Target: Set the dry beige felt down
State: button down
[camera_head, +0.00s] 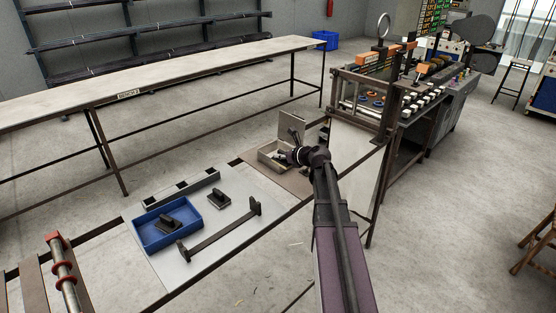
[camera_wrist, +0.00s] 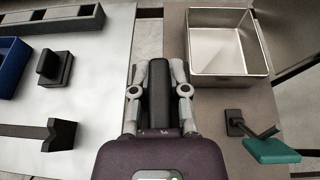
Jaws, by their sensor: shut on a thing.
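My gripper (camera_wrist: 158,88) is shut on a dark upright block (camera_wrist: 158,95), which sits between its two fingers. No beige felt surface shows; the block's underside is hidden, so I cannot tell whether felt is on it. In the head view my gripper (camera_head: 296,155) is at the end of my arm, beside the right side of an open box. In the wrist view that open metal box (camera_wrist: 190,62) lies ahead and right of the gripper. The gripper is over the seam between a pale sheet (camera_wrist: 105,110) and a brown-grey board (camera_wrist: 215,120). I cannot tell whether the block touches either.
A teal-ended tool (camera_wrist: 270,150) lies right of the gripper. On the pale sheet are a blue tray (camera_head: 140,232) with a dark handled block, another dark handled block (camera_head: 219,200), a long bar with end blocks (camera_head: 225,232) and a slotted rail (camera_head: 180,188). The sheet's near right is clear.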

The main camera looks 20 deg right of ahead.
jog(key=shift+s+a+r+p, duration=0.3)
jog(key=shift+s+a+r, duration=0.1)
jog(key=shift+r, duration=0.1)
jog(key=shift+w, duration=0.1)
jog(key=shift+w+d, duration=0.1)
jog(key=w+d, duration=0.3)
jog(key=w, duration=0.3)
jog(key=w+d+f+b, duration=0.1)
jog(key=w+d, duration=0.2)
jog(key=w, duration=0.4)
jog(key=shift+d+f, duration=0.2)
jog(key=shift+d, duration=0.05)
jog(key=shift+w+d+f+b, duration=0.1)
jog(key=shift+w+f+b, duration=0.1)
jog(key=shift+f+b, duration=0.45)
jog(key=shift+w+d+f+b, duration=0.1)
jog(key=shift+w+f+b, duration=0.05)
jog(key=shift+f+b, duration=0.55)
jog(key=shift+w+d+f+b, duration=0.1)
jog(key=shift+w+f+b, duration=0.1)
jog(key=shift+f+b, duration=0.45)
jog(key=shift+f+b, duration=0.45)
jog(key=shift+b, duration=0.25)
